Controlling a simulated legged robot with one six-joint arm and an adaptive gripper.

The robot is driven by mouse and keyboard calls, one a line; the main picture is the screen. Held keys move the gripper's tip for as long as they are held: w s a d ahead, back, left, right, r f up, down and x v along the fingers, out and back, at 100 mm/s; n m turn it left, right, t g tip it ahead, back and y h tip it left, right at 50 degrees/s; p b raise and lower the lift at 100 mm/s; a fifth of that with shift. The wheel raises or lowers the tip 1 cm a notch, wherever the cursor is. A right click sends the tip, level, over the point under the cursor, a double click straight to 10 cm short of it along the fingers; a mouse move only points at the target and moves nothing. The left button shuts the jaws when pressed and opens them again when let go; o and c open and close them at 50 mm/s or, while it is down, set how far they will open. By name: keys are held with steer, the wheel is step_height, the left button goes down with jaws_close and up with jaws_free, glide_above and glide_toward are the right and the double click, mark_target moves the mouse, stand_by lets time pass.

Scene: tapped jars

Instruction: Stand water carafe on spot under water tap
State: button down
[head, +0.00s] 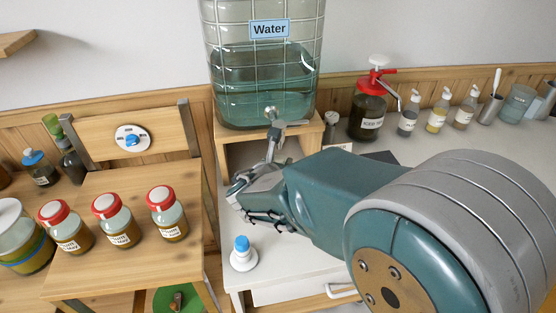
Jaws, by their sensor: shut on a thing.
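The water tap (272,122) is on the front of a large caged tank (265,75) labelled "Water". The tank stands on a wooden stand (225,140) at the back centre. My gripper (246,198) is low in front of the stand, just below the tap spout and slightly left of it. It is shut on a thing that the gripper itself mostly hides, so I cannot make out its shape. I cannot pick out the water carafe anywhere else in view. The spot under the tap is hidden by my gripper and arm.
Several red-lidded jars (113,220) stand on the wooden table at left. A red-topped jar (369,110) and several pump bottles (438,112) line the wall at right.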

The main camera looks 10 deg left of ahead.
steer(key=shift+f, duration=0.1)
steer(key=shift+c, duration=0.7)
jaws_free()
steer(key=shift+f, duration=0.1)
steer(key=v, duration=0.8)
stand_by(1.5)
steer(key=shift+s, duration=0.1)
steer(key=v, duration=1.1)
steer(key=shift+s+r, duration=0.25)
steer(key=shift+s, duration=0.1)
